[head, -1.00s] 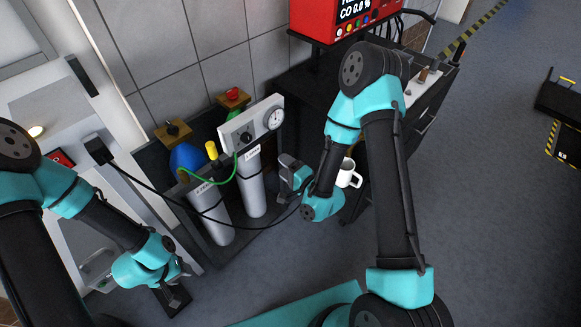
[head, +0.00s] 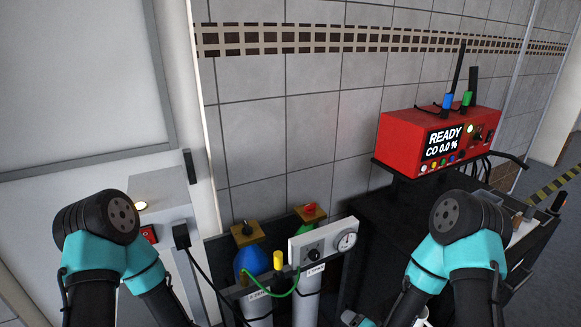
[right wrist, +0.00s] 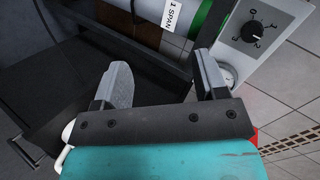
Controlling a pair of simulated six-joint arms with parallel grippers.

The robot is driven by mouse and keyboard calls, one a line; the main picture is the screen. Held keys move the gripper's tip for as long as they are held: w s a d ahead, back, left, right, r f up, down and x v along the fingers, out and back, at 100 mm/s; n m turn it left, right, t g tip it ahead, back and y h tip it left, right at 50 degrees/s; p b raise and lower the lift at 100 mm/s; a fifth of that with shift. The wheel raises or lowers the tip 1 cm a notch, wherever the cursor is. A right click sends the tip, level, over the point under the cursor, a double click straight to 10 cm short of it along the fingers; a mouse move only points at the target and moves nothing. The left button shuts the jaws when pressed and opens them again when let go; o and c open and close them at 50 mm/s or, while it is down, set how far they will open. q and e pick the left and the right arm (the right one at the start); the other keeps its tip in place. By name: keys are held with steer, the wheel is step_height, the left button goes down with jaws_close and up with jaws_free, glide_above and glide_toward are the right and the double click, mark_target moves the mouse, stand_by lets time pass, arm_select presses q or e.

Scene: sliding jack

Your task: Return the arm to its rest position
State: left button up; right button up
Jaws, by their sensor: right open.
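My right gripper (right wrist: 162,78) is open in the right wrist view, with its two fingers spread and nothing between them. Beyond the fingers are a cylinder labelled span (right wrist: 140,14) with a green band and a grey panel with a black knob (right wrist: 253,33). In the head view only the bent upper links of both my arms show clearly, rising from the bottom edge. A small part of my right wrist (head: 354,319) shows at the bottom edge. My left gripper is below the picture and hidden.
A red analyser (head: 400,132) reading READY, CO 0.0 % stands on a dark cart at right. Gas cylinders (head: 306,296) with a gauge panel (head: 322,242) stand in a dark rack at centre. A black plug with cable (head: 181,236) is on the white unit at left.

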steer(key=s+d+f+n+g+h, duration=0.1)
steer(key=s+f+n+g, duration=0.2)
steer(key=s, duration=0.4)
steer(key=s+d+f+n+g+h, duration=0.1)
steer(key=s+d+f+n+g, duration=0.1)
steer(key=s+g, duration=0.4)
steer(key=shift+s+f+n+g, duration=0.3)
steer(key=shift+s+f+n, duration=0.3)
steer(key=shift+s+f, duration=0.1)
